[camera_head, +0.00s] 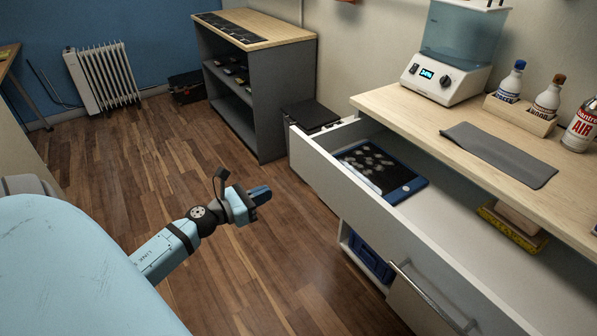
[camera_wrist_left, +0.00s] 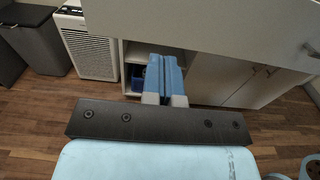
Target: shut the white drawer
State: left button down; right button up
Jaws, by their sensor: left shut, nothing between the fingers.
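The white drawer (camera_head: 350,192) is pulled well out of the wooden-topped counter at the right of the head view. Inside it lie a dark blue-framed tray with pale pieces (camera_head: 400,188) and a yellow box (camera_head: 512,229). My left gripper (camera_head: 262,194) is shut and empty, out over the floor to the left of the drawer front and apart from it. In the left wrist view the shut blue fingers (camera_wrist_left: 165,72) point toward the cabinet, below the white drawer front (camera_wrist_left: 215,25) in the picture. My right gripper is in neither view.
The counter top (camera_head: 390,102) holds a water-tank machine (camera_head: 452,55), bottles in a rack (camera_head: 525,113) and a grey mat (camera_head: 498,154). A grey shelf unit (camera_head: 272,100), a dark bin (camera_head: 310,115) and a radiator (camera_head: 103,78) stand behind. The wooden floor (camera_head: 130,170) is open left of the drawer.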

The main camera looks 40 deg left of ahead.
aim_at(315, 171)
pick_arm(q)
jog(key=x, duration=1.3)
jog(key=shift+w+d+p, duration=0.15)
jog(key=shift+w+p, duration=0.15)
jog(key=shift+w, duration=0.05)
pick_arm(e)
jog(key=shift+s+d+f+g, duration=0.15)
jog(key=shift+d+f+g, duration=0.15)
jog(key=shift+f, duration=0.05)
pick_arm(q)
jog(key=shift+w, duration=0.15)
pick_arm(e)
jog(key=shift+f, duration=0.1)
